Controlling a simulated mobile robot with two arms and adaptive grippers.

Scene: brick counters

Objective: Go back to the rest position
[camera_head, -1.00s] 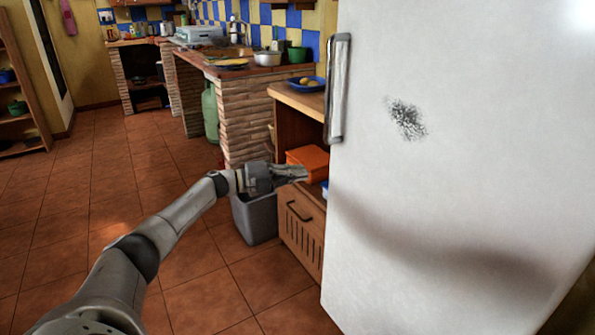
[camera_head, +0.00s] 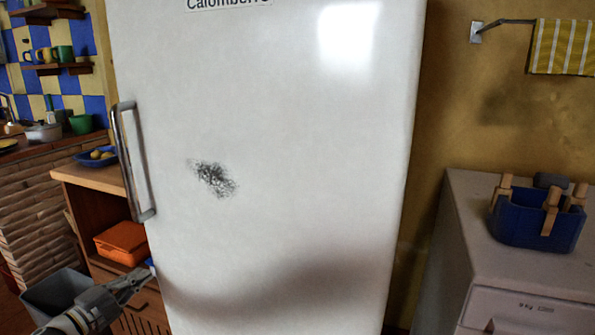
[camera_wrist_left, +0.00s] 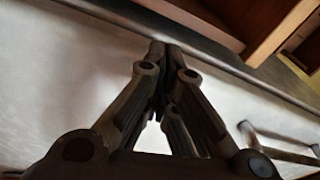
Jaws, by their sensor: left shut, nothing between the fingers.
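My left gripper (camera_head: 140,278) shows at the lower left of the head view, in front of the wooden cabinet and left of the fridge's lower part. Its fingers are together and hold nothing. In the left wrist view the two fingertips (camera_wrist_left: 160,52) meet, with the pale fridge surface (camera_wrist_left: 95,70) behind them. Whether the gripper touches anything cannot be told. My right gripper is in neither view.
A white fridge (camera_head: 290,130) with a metal handle (camera_head: 133,160) fills the middle. Left are an orange box (camera_head: 122,243), a blue plate (camera_head: 97,157) and a grey bin (camera_head: 58,292). Right, a white appliance (camera_head: 470,215) bears a blue basket (camera_head: 530,222).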

